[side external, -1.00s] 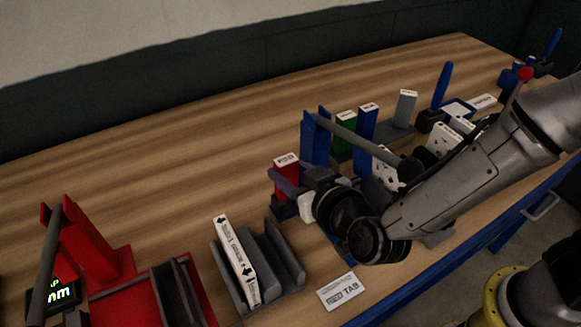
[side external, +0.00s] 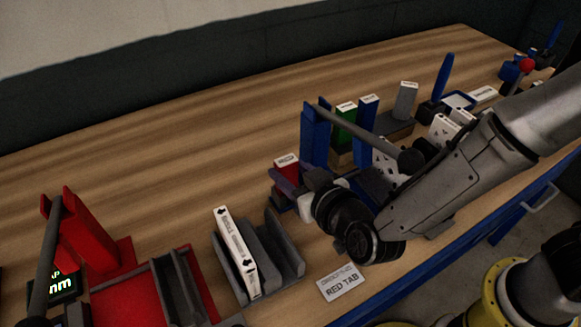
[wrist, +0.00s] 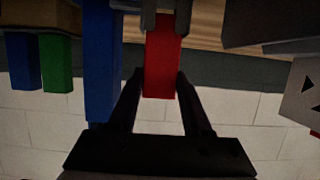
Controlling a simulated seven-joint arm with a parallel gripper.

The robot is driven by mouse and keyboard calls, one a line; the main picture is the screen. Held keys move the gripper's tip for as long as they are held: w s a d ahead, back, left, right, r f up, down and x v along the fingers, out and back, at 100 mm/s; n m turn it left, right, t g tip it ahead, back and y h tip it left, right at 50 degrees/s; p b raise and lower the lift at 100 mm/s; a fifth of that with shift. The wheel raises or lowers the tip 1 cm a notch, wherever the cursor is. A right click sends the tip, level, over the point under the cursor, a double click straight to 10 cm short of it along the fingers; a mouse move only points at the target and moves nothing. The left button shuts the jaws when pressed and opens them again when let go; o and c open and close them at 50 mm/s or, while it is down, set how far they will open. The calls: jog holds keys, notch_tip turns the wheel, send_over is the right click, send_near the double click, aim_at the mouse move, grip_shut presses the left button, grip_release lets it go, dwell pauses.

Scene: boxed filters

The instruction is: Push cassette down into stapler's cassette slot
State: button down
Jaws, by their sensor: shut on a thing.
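My gripper (side external: 290,188) is shut on a red cassette (side external: 286,161) with a white label on its top end, beside the blue stapler (side external: 315,137). In the wrist view, the red cassette (wrist: 162,58) shows between the fingers of my gripper (wrist: 165,18). The blue stapler has tall uprights and a grey lever (side external: 360,132) slanting toward my arm. Its cassette slot is hidden behind my wrist, so I cannot tell whether the cassette's lower end is inside it. A red stapler (side external: 85,240) stands at the front left.
A grey rack (side external: 285,240) holds a white box (side external: 235,250) at the front middle. A "RED TAB" card (side external: 341,283) lies near the table edge. Green (side external: 344,122), blue (side external: 366,118) and grey (side external: 405,98) cassettes stand behind the stapler. The wood at back left is clear.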

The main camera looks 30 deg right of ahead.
jog(key=shift+f, duration=0.7)
jog(key=shift+c, duration=1.3)
grip_release()
jog(key=v, duration=0.2)
jog(key=shift+s+a+r, duration=0.1)
jog(key=shift+s+r, duration=0.05)
jog(key=shift+s, duration=0.2)
notch_tip(320, 180, up, 7)
jog(key=shift+s, duration=0.15)
